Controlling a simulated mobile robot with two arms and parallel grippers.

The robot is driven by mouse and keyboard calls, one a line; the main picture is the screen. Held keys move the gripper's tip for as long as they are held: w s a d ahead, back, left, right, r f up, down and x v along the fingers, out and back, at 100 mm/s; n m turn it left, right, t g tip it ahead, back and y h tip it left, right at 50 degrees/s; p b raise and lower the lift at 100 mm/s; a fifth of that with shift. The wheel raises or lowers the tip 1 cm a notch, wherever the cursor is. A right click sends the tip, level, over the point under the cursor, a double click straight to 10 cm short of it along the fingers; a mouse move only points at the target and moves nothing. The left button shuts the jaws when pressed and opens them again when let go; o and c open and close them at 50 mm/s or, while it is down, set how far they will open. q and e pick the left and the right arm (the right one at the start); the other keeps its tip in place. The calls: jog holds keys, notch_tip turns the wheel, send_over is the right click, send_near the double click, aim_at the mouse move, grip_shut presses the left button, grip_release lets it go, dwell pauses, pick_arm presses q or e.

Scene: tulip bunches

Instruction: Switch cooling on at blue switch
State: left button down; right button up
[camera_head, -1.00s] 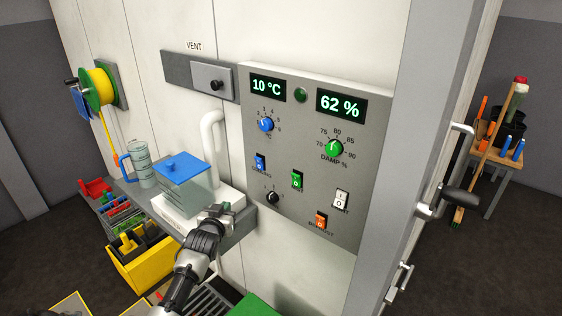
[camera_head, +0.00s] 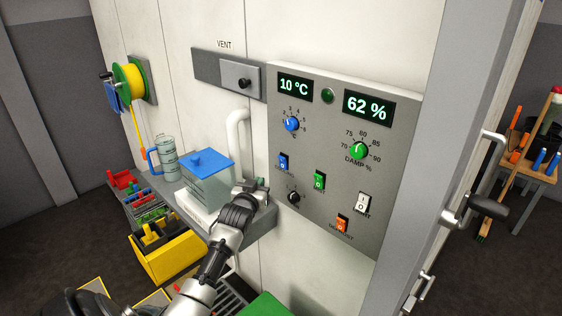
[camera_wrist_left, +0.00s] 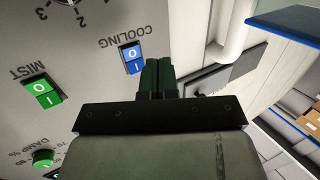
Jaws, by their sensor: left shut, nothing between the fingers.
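The blue cooling switch (camera_head: 283,162) is on the left side of the grey control panel (camera_head: 325,225), under the blue dial. In the left wrist view the blue switch (camera_wrist_left: 132,58), marked O and I, sits beside the label COOLING. My left gripper (camera_head: 262,184) is shut and empty, below and left of the switch in the head view. In the left wrist view its closed fingertips (camera_wrist_left: 158,62) appear just right of the switch; I cannot tell whether they touch the panel. My right gripper is not in view.
A clear container with a blue lid (camera_head: 208,180) stands on the shelf beside my left arm.

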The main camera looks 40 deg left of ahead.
aim_at(283, 162)
pick_arm(q)
jog(key=shift+w+d+r+b, duration=0.15)
jog(key=shift+w+r, duration=0.25)
jog(key=shift+w, duration=0.55)
jog(key=shift+w+r+b, duration=0.25)
jog(key=shift+w+r, duration=0.1)
jog(key=shift+w, duration=0.65)
jog(key=shift+w+d+r+b, duration=0.15)
jog(key=shift+w+r, duration=0.25)
jog(key=shift+w, duration=0.55)
jog(key=shift+w, duration=0.1)
jog(key=shift+w+r, duration=0.15)
jog(key=shift+w, duration=0.15)
